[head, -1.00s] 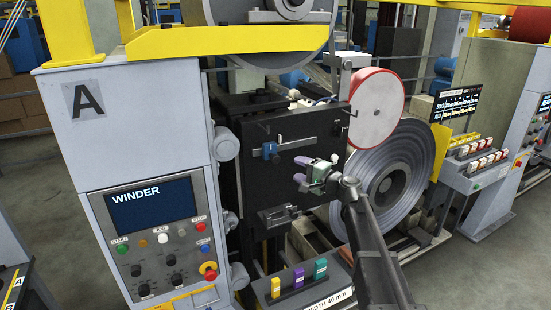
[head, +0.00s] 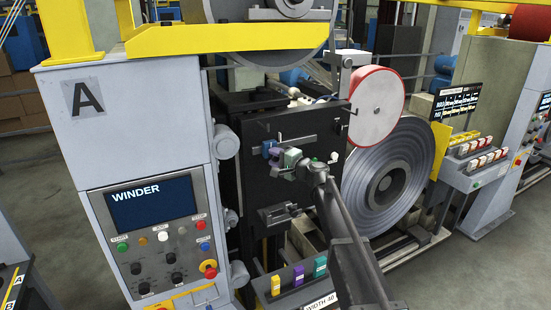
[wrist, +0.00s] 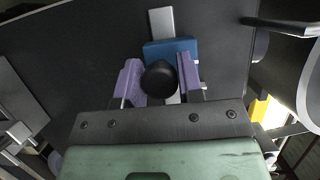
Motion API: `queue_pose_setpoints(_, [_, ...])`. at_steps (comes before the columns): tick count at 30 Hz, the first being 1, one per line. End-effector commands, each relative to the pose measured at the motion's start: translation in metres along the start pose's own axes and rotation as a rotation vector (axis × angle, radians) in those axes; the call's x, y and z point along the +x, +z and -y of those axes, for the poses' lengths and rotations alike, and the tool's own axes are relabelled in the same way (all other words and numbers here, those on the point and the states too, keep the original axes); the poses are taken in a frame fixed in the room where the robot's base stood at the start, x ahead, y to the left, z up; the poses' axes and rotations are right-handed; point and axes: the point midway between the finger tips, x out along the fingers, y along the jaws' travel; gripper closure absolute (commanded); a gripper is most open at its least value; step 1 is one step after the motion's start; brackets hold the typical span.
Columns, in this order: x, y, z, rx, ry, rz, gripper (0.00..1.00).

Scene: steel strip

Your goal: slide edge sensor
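The edge sensor is a blue block (head: 267,146) on a horizontal steel bar (head: 298,141) on the black panel's front. In the wrist view the blue block (wrist: 168,50) carries a round black knob (wrist: 158,80), and the bar (wrist: 162,22) runs away behind it. My gripper (wrist: 160,77) has purple fingers standing on either side of the knob, in front of the block. The fingers look open, with the knob between them; whether they touch it cannot be told. In the head view my gripper (head: 275,156) partly hides the block's lower side.
The black panel (head: 250,185) lies close behind the fingers, with a metal bracket (head: 277,215) below. A red-rimmed disc (head: 377,106) and a steel coil (head: 412,160) stand to the right. The grey winder cabinet (head: 130,130) stands left.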

Motion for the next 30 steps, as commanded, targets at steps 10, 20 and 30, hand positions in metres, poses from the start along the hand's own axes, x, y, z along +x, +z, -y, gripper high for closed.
queue_pose_setpoints(10, [0.000, 0.000, 0.000, 0.000, 0.000, 0.000, 1.00])
queue_pose_setpoints(20, [-0.016, -0.042, 0.000, 0.000, 0.000, -0.001, 1.00])
queue_pose_setpoints(30, [-0.020, -0.047, 0.000, 0.000, 0.000, -0.001, 0.65])
